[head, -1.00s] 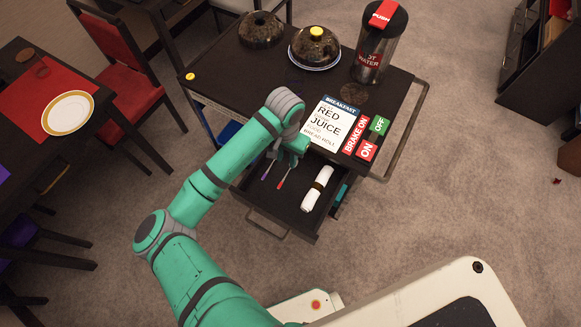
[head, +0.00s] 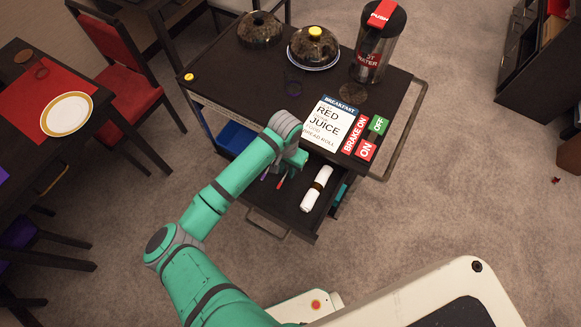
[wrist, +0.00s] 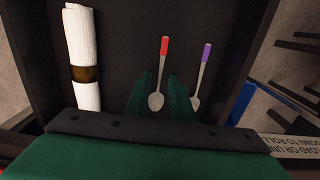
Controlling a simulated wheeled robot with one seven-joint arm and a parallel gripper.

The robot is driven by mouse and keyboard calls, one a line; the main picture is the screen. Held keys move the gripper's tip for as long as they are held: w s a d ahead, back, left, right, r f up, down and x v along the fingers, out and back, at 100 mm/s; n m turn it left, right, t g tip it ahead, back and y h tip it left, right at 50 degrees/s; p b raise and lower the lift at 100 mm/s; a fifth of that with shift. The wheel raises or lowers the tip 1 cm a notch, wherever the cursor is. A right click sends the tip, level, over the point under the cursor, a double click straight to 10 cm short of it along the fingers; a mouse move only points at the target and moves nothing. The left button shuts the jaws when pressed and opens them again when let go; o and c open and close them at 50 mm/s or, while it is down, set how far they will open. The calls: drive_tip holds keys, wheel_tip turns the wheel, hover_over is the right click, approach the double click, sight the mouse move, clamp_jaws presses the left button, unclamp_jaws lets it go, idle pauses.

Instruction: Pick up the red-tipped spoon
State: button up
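The red-tipped spoon (wrist: 161,75) lies in the open black drawer (wrist: 120,30), its red end pointing away from my gripper in the wrist view. My gripper (wrist: 160,80) is open, with one green finger on each side of the spoon's lower part and bowl. I cannot tell how far the fingers are above the drawer floor. A purple-tipped spoon (wrist: 203,75) lies to the right, its bowl just outside the right finger. In the head view the red tip (head: 281,182) shows below my gripper, and the arm hides the rest.
A white rolled napkin (head: 317,188) with a dark ring lies in the same drawer. The trolley top (head: 240,80) above holds a breakfast card (head: 335,125), brake signs, domed dishes and a water flask (head: 378,45). Drawer walls surround the spoons.

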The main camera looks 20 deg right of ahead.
clamp_jaws()
drive_tip(key=shift+r, duration=0.1)
